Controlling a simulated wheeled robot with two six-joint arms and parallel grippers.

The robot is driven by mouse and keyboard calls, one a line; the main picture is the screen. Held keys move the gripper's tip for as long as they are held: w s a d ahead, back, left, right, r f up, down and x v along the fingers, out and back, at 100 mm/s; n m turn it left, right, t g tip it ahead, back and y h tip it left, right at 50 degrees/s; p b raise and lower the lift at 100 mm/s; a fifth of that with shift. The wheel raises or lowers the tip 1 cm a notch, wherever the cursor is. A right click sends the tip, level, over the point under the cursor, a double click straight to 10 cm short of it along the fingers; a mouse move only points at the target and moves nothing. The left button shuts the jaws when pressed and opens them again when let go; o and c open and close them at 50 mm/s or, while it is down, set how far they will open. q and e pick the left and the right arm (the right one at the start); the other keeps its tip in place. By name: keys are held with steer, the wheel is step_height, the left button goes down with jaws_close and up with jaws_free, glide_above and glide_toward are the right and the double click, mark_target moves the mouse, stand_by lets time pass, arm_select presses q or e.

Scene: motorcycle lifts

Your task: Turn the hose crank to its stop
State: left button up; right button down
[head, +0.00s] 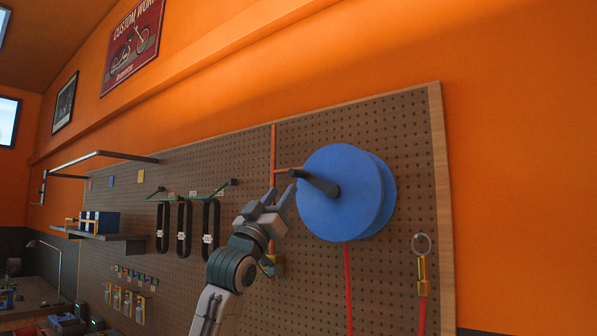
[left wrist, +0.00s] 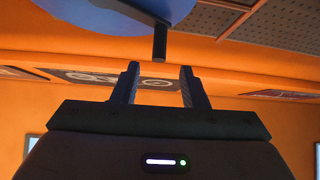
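The hose reel is a large blue disc (head: 347,205) mounted on the pegboard in the head view. Its dark crank handle (head: 318,183) sticks out from the reel's face toward the upper left. My left gripper (head: 279,198) is open and empty, just left of the reel and a little below the handle's end, apart from it. In the left wrist view the two fingers (left wrist: 160,84) stand apart, and the handle (left wrist: 160,43) shows just beyond the gap between their tips. The blue reel (left wrist: 120,14) fills the top there. My right gripper is in neither view.
The brown pegboard (head: 400,130) carries dark looped belts (head: 184,228) on hooks to the left. A red hose (head: 348,285) hangs below the reel. A ring with a brass fitting (head: 422,262) hangs at the right. A shelf (head: 105,236) juts out at the far left.

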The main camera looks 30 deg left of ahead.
mark_target(312, 182)
arm_select(q)
steer(key=p+x, duration=0.6)
steer(key=x, duration=0.3)
steer(key=shift+w+r+p, duration=0.1)
steer(key=shift+p, duration=0.2)
steer(key=shift+w+r+p, duration=0.3)
steer(key=shift+w+p, duration=0.05)
steer(key=shift+w, duration=0.25)
steer(key=shift+s, duration=0.1)
jaws_close()
